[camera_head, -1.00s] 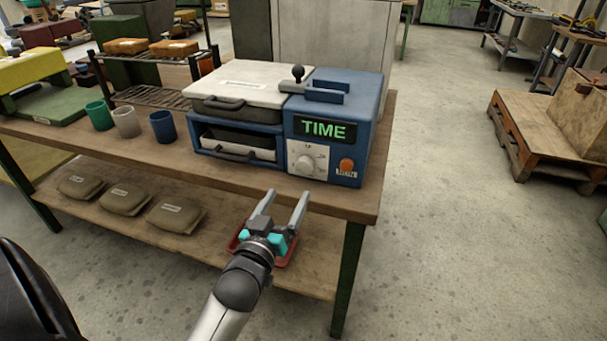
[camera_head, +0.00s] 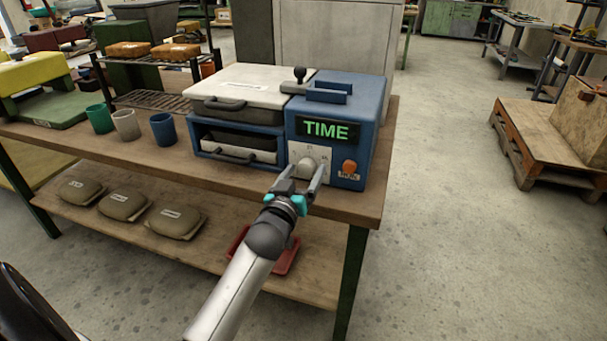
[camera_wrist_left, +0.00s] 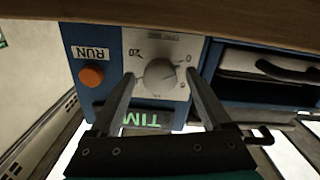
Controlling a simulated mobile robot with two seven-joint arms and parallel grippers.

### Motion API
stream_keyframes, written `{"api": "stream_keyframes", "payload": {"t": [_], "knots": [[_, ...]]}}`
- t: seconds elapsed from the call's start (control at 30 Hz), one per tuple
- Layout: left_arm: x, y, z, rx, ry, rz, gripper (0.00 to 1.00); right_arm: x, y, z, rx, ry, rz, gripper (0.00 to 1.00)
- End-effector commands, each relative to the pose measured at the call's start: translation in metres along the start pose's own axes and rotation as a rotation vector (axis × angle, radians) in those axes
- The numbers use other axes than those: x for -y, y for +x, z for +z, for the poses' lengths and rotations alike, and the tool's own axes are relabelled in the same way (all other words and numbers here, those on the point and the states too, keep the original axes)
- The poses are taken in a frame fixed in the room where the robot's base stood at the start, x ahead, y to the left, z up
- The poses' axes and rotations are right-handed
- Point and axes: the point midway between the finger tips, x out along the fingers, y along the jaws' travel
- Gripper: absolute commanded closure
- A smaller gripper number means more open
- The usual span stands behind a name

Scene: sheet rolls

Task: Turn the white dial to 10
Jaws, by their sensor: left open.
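The white dial (camera_head: 305,167) is on a white plate on the front of the blue machine (camera_head: 345,100). Its face also shows upside down in the left wrist view (camera_wrist_left: 160,76), with 20 to the left and 0 to the right. I cannot tell clearly where the dial points. My left gripper (camera_head: 305,170) is open in front of the dial, with one finger on each side of it. The wrist view shows a gap between each fingertip and the dial. My right gripper is not in view.
An orange RUN button (camera_head: 349,166) sits right of the dial, below the green TIME display (camera_head: 325,130). A drawer with a dark handle (camera_head: 238,155) is to the left. The wooden table's front edge (camera_head: 240,187) runs below. A red tray (camera_head: 285,258) lies on the lower shelf.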

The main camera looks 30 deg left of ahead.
Motion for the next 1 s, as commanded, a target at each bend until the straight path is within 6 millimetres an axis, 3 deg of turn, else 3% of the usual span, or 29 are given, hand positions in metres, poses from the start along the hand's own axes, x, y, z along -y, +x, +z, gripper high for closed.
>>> {"api": "stream_keyframes", "payload": {"t": [0.17, 0.87, 1.0], "knots": [[-0.0001, -0.0001, -0.0001, 0.0, 0.0, 0.0, 0.21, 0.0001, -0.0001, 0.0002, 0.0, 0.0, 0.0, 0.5], [-0.0003, -0.0005, 0.0002, 0.0, 0.0, 0.001, 0.99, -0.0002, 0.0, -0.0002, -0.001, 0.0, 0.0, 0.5], [-0.0003, -0.0005, 0.0003, 0.0, 0.001, 0.001, 1.0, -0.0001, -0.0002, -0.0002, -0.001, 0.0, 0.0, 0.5]]}}
